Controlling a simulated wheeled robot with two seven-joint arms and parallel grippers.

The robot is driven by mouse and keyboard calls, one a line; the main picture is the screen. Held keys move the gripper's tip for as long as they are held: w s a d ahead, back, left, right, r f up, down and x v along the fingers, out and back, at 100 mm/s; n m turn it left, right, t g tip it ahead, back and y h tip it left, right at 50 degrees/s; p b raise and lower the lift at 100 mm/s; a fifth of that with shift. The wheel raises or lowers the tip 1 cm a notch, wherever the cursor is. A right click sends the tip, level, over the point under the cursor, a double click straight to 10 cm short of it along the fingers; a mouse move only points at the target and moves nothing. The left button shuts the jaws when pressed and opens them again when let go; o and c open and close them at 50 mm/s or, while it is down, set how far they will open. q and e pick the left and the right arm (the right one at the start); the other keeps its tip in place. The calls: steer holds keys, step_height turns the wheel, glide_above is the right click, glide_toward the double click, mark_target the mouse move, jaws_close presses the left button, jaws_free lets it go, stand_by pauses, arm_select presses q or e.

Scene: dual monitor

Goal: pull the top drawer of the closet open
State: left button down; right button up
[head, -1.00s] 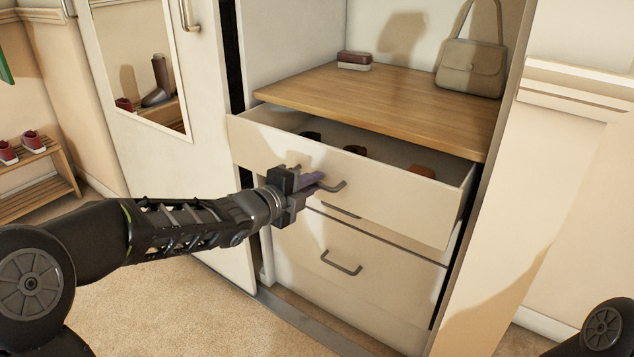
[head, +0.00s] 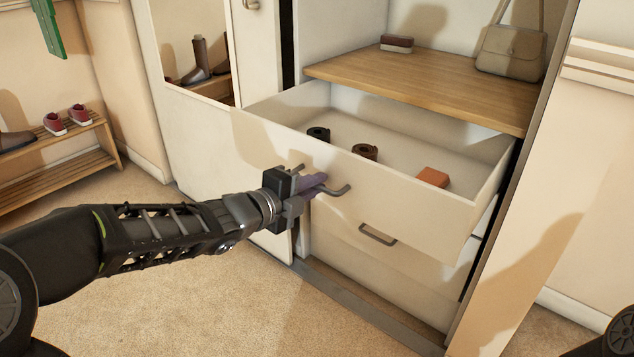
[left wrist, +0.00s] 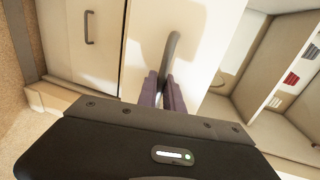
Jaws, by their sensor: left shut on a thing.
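The top drawer (head: 385,187) of the closet stands well out from the cabinet, with its inside in view. My left gripper (head: 318,186) is shut on the drawer's dark bar handle (head: 341,190). In the left wrist view, the fingers (left wrist: 167,92) sit on either side of the curved handle (left wrist: 171,52). Inside the drawer are a black rolled item (head: 318,134), a brown rolled item (head: 365,152) and an orange-brown box (head: 432,177). My right gripper is not in view; only a bit of dark arm shows at the lower right edge.
A lower drawer with its own handle (head: 378,235) is below. A wooden shelf (head: 420,92) above holds a handbag (head: 510,50) and a small box (head: 397,43). A mirrored door (head: 197,60) stands left. Carpet (head: 190,300) in front is clear.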

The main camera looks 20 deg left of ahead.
arm_select(q)
steer(key=c, duration=1.5)
jaws_free()
steer(key=p+v, duration=0.3)
steer(key=v, duration=0.4)
steer(key=shift+s+a, duration=0.15)
steer(key=shift+s, duration=0.2)
